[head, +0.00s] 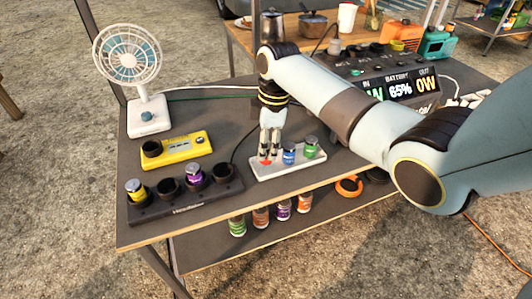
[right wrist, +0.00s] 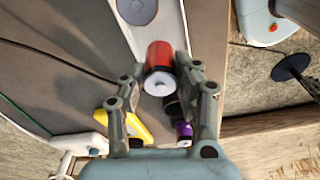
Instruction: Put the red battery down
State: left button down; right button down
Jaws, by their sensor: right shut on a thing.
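The red battery (right wrist: 160,56) is between the two fingers of my right gripper (right wrist: 163,98), which is shut on it. In the head view the gripper (head: 268,155) points down at the left end of the white tray (head: 290,170), and only a little red of the battery (head: 266,161) shows below the fingers. I cannot tell whether the battery touches the tray. A blue battery (head: 289,155) and a green battery (head: 311,149) stand upright in the tray, to the right. My left gripper is out of view.
A black charger (head: 190,201) with yellow and purple batteries stands front left, with a yellow device (head: 178,151) behind it. A white fan (head: 149,118) stands at the back left. A power station (head: 398,85) is at the right. Several batteries (head: 260,217) stand on the lower shelf.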

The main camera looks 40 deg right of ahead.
jog(key=shift+f, duration=1.15)
jog(key=shift+f, duration=0.1)
jog(key=c, duration=1)
grip_release()
jog(key=shift+o, duration=0.2)
jog(key=r, duration=0.4)
jog(key=d+r, duration=0.1)
jog(key=r, duration=0.3)
jog(key=r+p, duration=0.1)
jog(key=r, duration=0.3)
jog(key=shift+s+d+r, duration=0.1)
jog(key=shift+s+d, duration=0.1)
jog(key=shift+s, duration=0.15)
